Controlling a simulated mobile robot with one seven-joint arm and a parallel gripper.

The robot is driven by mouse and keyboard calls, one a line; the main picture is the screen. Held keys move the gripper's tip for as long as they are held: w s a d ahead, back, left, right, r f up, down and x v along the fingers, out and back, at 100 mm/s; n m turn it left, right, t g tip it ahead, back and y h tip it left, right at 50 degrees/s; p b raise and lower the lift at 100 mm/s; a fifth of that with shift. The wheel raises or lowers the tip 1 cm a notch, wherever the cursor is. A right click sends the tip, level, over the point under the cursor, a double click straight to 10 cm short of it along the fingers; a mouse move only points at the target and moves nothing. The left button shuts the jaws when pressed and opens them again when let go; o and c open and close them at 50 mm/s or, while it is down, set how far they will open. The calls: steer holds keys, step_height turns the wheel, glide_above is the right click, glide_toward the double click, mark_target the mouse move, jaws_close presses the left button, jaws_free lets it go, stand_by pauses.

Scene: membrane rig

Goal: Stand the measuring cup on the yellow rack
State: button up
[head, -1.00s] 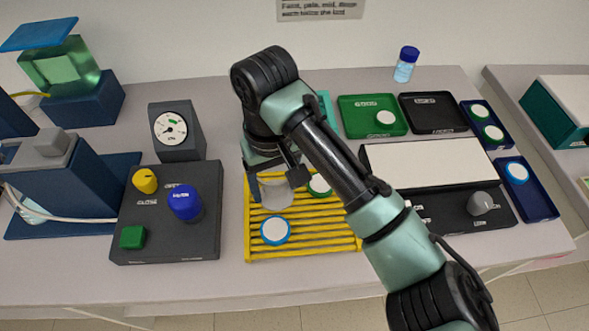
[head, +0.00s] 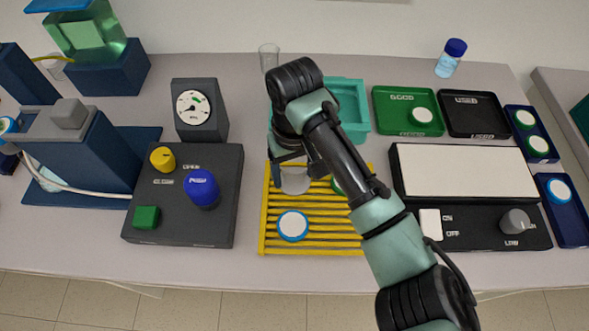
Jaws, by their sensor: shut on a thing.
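The measuring cup (head: 295,182), a small clear cup, is upright at the back left part of the yellow rack (head: 312,246). My gripper (head: 292,170) is shut on it from above, and the jaws and arm partly cover it. I cannot tell whether its base touches the slats or hangs just above them. A white disc with a blue rim (head: 293,225) lies on the rack in front of the cup. A green-rimmed disc (head: 337,187) lies to the right of the cup, mostly behind my arm.
A control box (head: 220,220) with knobs stands left of the rack, and a white-topped panel (head: 460,170) stands right. Behind are a teal tray (head: 362,110), a green tray (head: 390,123) and a clear glass (head: 268,58). The front slats are partly free.

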steer(key=shift+f, duration=0.2)
steer(key=o, duration=1.3)
step_height(320, 180, up, 12)
steer(key=shift+r+p, duration=0.1)
steer(key=shift+p, duration=0.45)
